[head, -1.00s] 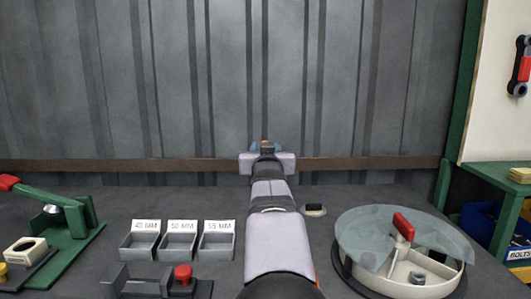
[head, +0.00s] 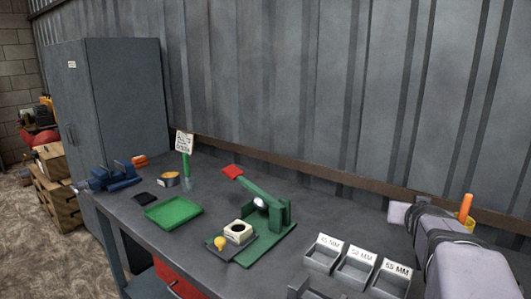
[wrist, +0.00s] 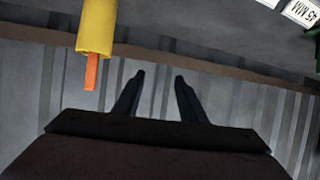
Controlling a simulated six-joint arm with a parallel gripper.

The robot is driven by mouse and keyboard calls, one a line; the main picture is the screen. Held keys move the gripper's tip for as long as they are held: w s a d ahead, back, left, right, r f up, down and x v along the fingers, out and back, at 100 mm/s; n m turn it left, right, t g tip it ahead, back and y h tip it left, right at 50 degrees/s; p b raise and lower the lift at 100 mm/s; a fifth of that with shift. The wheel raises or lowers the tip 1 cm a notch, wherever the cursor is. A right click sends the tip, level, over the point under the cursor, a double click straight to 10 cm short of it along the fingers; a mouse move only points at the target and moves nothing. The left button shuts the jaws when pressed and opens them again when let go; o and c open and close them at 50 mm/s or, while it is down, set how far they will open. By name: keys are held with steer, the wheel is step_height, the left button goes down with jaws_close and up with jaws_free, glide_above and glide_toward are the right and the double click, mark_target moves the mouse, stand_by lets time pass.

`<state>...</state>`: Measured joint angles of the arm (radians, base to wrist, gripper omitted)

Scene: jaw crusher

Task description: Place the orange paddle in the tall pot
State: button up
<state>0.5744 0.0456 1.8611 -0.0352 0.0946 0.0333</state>
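An orange stick-like piece (head: 466,206), likely the paddle, stands up out of a yellow pot (head: 470,225) at the right of the head view, behind my arm. The wrist view, which is upside down, shows the yellow pot (wrist: 95,25) with the orange piece (wrist: 91,72) sticking out of its mouth. The part inside the pot is hidden. My gripper (wrist: 160,76) is open, with nothing between its fingers. It is apart from the pot and the orange piece. In the head view its fingers are hidden by my arm.
Three grey labelled bins (head: 355,270) stand in front of my arm. A green lever press (head: 265,215), a green tray (head: 173,212), a signpost (head: 186,165) and a blue vise (head: 118,175) are further left. The corrugated wall (head: 300,80) closes the bench's back.

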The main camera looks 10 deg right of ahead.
steer(key=s+a+r+n+g+y+p, duration=0.1)
steer(key=s+a+n+g+y+p, duration=0.2)
steer(key=a+p, duration=0.65)
steer(key=s+a+r+g+y+p, duration=0.15)
steer(key=s+a+p, duration=0.25)
steer(key=a+p, duration=0.5)
steer(key=s+a+r+n+g+y+p, duration=0.1)
steer(key=s+a+r+g+p, duration=0.1)
steer(key=s+a+p, duration=0.4)
steer(key=s+a+r+n+g+y+p, duration=0.1)
steer(key=s+a+g+p, duration=0.3)
steer(key=s, duration=0.9)
steer(key=a+r+n+p, duration=0.1)
steer(key=a+p, duration=0.1)
steer(key=p, duration=0.2)
steer(key=shift+s+a+r+n, duration=0.15)
steer(key=shift+a+r+n, duration=0.15)
steer(key=shift+a, duration=0.1)
steer(key=shift+f+g+y, duration=0.1)
steer(key=shift+g+y, duration=0.15)
